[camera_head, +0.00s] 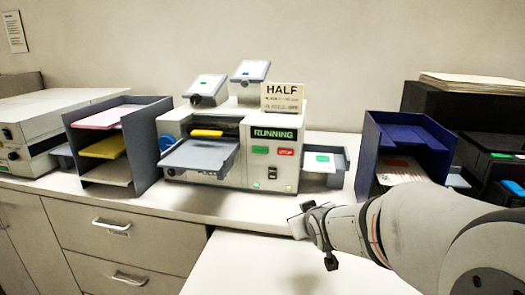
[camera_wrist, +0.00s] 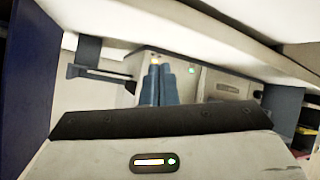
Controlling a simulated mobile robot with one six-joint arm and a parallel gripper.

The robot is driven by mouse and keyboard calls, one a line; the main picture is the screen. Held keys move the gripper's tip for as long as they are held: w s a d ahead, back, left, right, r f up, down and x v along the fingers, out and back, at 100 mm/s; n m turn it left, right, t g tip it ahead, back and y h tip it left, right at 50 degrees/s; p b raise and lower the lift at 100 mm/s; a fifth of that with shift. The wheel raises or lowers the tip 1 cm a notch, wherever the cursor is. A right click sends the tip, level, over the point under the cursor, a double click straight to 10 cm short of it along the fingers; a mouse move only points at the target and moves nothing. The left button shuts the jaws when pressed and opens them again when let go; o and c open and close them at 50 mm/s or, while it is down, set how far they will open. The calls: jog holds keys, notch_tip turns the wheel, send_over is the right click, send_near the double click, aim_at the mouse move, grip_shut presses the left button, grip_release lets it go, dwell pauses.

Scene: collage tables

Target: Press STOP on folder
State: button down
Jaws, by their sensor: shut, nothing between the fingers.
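The folder (camera_head: 235,150) is a pale grey machine standing on the counter in the middle of the head view. Its dark display reads RUNNING in green. A red button (camera_head: 286,152), its lettering too small to read surely, sits below the display, beside a green button (camera_head: 260,150). My gripper (camera_head: 298,222) is at the counter's front edge, below and right of the folder's front, apart from the buttons. In the wrist view its fingers (camera_wrist: 160,72) are together and empty, with the folder's lower front (camera_wrist: 220,84) beyond them. The red button cannot be made out there.
A HALF sign (camera_head: 282,97) stands on top of the folder. A grey output tray (camera_head: 340,163) juts out at its right. A blue paper sorter (camera_head: 368,160) stands right of that, a grey sorter (camera_head: 150,130) on the left. A white surface (camera_head: 240,262) lies in front.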

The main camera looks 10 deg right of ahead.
jog(key=w+a+r+n+t+y+p, duration=0.1)
jog(key=w+a+r+n+t+y, duration=0.3)
jog(key=w+r+n+t+y, duration=0.3)
jog(key=shift+w+a+r+t+y, duration=0.15)
jog(key=shift+w+r+t+y, duration=0.2)
jog(key=shift+w+y, duration=0.95)
jog(key=shift+s, duration=0.2)
jog(key=p, duration=0.2)
send_near(286, 152)
jog(key=w+a+r, duration=0.2)
jog(key=w+a, duration=0.2)
jog(key=shift+a, duration=0.25)
jog(key=shift+w, duration=0.1)
